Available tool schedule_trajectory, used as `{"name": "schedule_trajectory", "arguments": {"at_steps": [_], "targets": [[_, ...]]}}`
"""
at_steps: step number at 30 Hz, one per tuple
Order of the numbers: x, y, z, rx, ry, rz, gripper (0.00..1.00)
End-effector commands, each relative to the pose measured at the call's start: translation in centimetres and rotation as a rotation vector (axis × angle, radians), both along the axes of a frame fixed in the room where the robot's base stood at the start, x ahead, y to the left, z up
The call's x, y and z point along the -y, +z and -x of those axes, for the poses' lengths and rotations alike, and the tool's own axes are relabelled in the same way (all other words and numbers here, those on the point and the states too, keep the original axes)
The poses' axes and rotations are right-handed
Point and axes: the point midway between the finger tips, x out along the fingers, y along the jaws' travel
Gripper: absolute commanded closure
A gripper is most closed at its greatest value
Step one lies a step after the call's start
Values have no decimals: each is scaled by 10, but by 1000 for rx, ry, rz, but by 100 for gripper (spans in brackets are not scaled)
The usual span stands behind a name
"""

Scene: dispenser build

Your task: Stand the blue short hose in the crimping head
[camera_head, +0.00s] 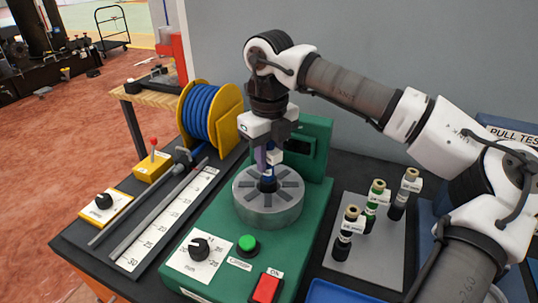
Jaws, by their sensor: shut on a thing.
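The crimping head (268,207) is a round grey metal ring with radial jaws around a dark centre hole, on top of the green crimper. My gripper (267,158) points straight down over its centre and is shut on the blue short hose (268,172). The hose is upright, mostly covered by the fingers. Its lower end is at the centre hole; I cannot tell how deep it sits or whether it rests on anything.
A reel of blue hose (206,112) stands behind left, beside a length scale (165,220). Several upright fittings stand on a grey plate (375,225) at right. The crimper's dial (199,248), green button (247,244) and red switch (266,288) are in front.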

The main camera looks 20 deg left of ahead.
Motion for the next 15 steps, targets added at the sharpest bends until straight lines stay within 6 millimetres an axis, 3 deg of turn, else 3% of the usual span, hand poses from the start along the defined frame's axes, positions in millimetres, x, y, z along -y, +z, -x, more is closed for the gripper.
{"name": "schedule_trajectory", "arguments": {"at_steps": [14,15], "targets": [[0,-10,0,0,0,-1,100],[0,-9,0,0,0,-1,70]]}}
